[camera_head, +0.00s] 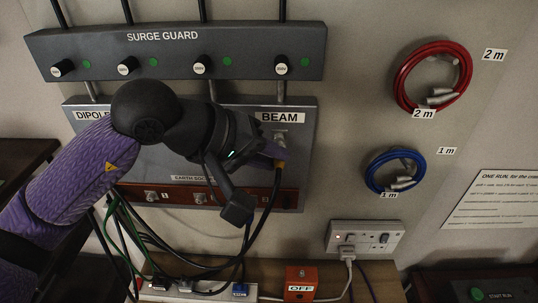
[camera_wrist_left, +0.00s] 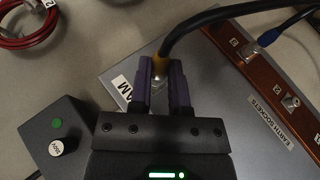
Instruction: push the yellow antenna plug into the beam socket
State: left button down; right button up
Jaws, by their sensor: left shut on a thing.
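The yellow antenna plug (camera_head: 280,165) is at the end of a black cable, just below the beam socket (camera_head: 281,138) on the grey panel. My left gripper (camera_head: 272,153) is shut on the plug in front of the panel. In the left wrist view the plug (camera_wrist_left: 160,60) sits between the two purple fingers of my left gripper (camera_wrist_left: 161,78), with the cable rising to the upper right. The BEAM label (camera_wrist_left: 122,90) is partly covered by the gripper there. The plug's tip and the socket are hidden in that view. My right gripper is not in view.
The surge guard box (camera_head: 175,50) with its black knobs hangs above the panel. A brown earth socket strip (camera_head: 288,198) runs below. Black and green cables hang at the lower left. Red (camera_head: 434,104) and blue (camera_head: 371,172) coils hang on the wall to the right.

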pick_arm(q)
jog(key=shift+w, duration=0.4)
jog(key=shift+w, duration=0.5)
jog(key=c, duration=0.5)
grip_release()
jog(key=b+v, duration=0.1)
jog(key=v, duration=0.9)
